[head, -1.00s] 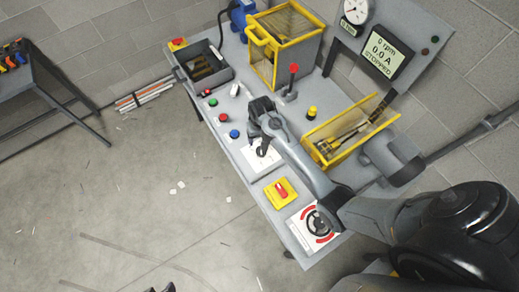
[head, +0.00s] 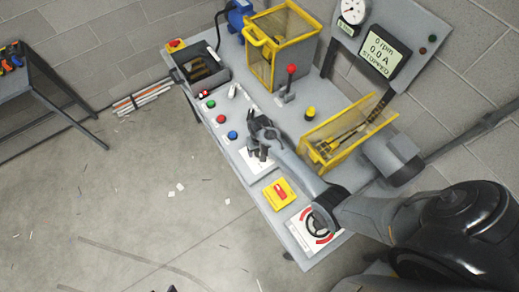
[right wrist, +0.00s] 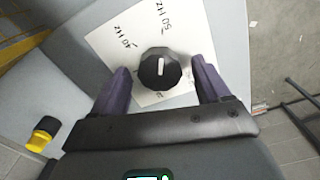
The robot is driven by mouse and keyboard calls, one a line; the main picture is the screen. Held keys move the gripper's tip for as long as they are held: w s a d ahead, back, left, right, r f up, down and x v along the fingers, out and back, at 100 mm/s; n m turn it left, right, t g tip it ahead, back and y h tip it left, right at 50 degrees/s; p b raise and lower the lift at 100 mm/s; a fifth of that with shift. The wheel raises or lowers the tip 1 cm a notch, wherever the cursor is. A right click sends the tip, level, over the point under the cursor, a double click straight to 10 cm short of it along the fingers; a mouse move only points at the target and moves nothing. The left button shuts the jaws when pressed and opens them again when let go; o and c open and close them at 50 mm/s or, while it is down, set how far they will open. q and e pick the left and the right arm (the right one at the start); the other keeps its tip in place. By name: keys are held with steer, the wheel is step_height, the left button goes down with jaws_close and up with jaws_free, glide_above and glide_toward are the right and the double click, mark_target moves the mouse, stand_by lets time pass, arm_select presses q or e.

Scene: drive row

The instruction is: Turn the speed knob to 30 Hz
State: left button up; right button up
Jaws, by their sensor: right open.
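The speed knob (right wrist: 160,69) is a black faceted knob with a white pointer line, on a white dial plate (right wrist: 110,42). The right wrist view shows the labels 50 Hz and 40 Hz; other marks are partly hidden by the knob and gripper. My right gripper (head: 257,143) is open over the plate, with one finger on each side of the knob. Gaps show between the fingers and the knob in the right wrist view. In the head view the gripper covers most of the knob. Only a dark tip, possibly my left gripper (head: 172,289), shows at the bottom edge.
Green, red and blue buttons (head: 232,135) line the bench beside the plate. A red lever (head: 290,78), a yellow-framed guard (head: 315,158) and a yellow switch box (head: 278,194) stand close by. The display (head: 381,53) reads 0 rpm, 0.0 A, STOPPED.

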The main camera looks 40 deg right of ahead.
steer(key=c, duration=1)
steer(key=shift+c, duration=0.2)
steer(key=shift+r, duration=0.1)
